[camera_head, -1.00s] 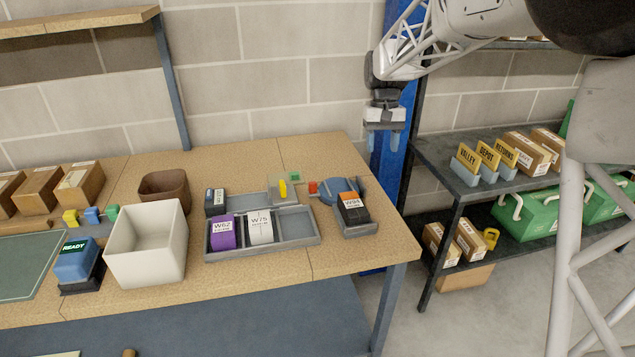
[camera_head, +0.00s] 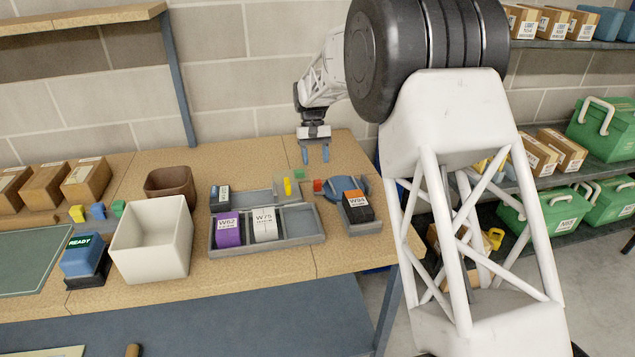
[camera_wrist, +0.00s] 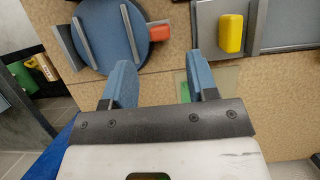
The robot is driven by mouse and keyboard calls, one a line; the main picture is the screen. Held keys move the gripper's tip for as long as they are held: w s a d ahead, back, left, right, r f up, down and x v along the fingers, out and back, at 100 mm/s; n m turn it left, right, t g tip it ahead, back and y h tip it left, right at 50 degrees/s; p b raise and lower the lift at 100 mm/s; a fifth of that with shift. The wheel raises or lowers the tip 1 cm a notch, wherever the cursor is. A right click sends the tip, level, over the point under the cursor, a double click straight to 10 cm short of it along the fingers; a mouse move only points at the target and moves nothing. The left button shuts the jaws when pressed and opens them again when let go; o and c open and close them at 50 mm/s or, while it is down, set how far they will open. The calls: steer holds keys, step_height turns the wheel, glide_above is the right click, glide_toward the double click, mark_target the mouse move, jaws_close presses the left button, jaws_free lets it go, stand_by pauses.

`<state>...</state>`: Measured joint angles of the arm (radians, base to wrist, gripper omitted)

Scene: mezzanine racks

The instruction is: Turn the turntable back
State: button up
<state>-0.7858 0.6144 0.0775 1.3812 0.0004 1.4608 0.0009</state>
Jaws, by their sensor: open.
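The turntable is a blue disc (camera_head: 336,184) at the right end of the bench, with a red block (camera_head: 318,185) at its left edge. In the wrist view the turntable (camera_wrist: 108,25) carries grey parallel rails, and the red block (camera_wrist: 159,32) sits at its rim. A black and orange box marked W94 (camera_head: 357,206) sits on a grey holder at the disc's front. My gripper (camera_head: 316,155) is open and empty, pointing down above the bench behind the disc. In the wrist view its blue fingers (camera_wrist: 160,68) are apart, not visibly touching the disc or red block.
A grey tray (camera_head: 285,243) left of the turntable holds purple and white boxes. A yellow block (camera_head: 287,186) and a green block (camera_head: 299,174) are close by. A white bin (camera_head: 150,240) stands further left. Racks with green cases (camera_head: 555,212) are at right.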

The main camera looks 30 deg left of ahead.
mark_target(317, 180)
steer(key=shift+f, duration=0.15)
steer(key=shift+x, duration=3.8)
jaws_close()
